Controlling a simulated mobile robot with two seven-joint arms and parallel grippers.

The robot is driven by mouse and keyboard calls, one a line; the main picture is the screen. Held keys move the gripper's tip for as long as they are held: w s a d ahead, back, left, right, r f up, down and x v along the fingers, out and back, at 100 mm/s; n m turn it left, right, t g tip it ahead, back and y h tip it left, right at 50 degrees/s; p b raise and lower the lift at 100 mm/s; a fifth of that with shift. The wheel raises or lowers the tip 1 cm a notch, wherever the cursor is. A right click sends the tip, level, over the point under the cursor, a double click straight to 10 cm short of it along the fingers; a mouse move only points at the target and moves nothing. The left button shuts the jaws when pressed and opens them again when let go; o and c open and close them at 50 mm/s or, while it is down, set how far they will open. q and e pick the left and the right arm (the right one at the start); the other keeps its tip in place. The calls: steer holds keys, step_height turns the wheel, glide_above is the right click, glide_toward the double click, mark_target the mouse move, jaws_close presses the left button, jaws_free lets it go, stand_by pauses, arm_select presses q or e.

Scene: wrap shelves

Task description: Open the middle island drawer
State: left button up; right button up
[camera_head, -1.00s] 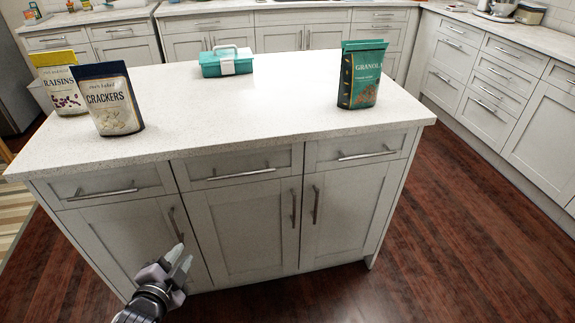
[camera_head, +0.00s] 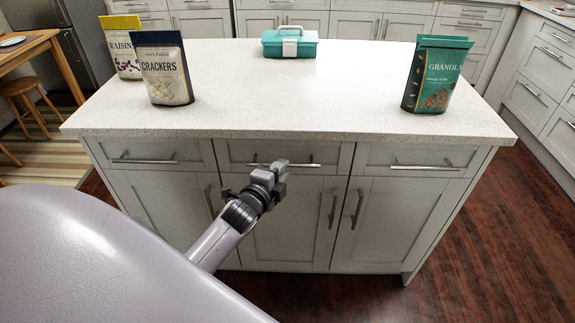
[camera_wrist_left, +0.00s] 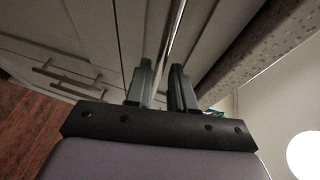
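The middle island drawer (camera_head: 328,155) is shut, a pale grey front under the white countertop. Its horizontal metal bar handle (camera_head: 303,165) is partly hidden behind my left gripper (camera_head: 277,170), which reaches up to the drawer front from the lower left. In the left wrist view, the two fingers of the left gripper (camera_wrist_left: 161,88) stand apart. The bar handle (camera_wrist_left: 175,32) runs in between them, with a gap visible beside it. Whether a finger touches the bar is not clear. My right gripper is not in view.
The left drawer (camera_head: 150,153) and right drawer (camera_head: 415,160) are shut, with cabinet doors below. On the countertop (camera_head: 300,105) stand a crackers bag (camera_head: 165,80), a raisins bag (camera_head: 121,50), granola bags (camera_head: 436,78) and a teal box (camera_head: 291,45). Wooden floor lies right.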

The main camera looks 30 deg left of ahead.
arm_select(q)
steer(key=shift+x, duration=1.55)
jaws_close()
steer(key=shift+f, duration=0.1)
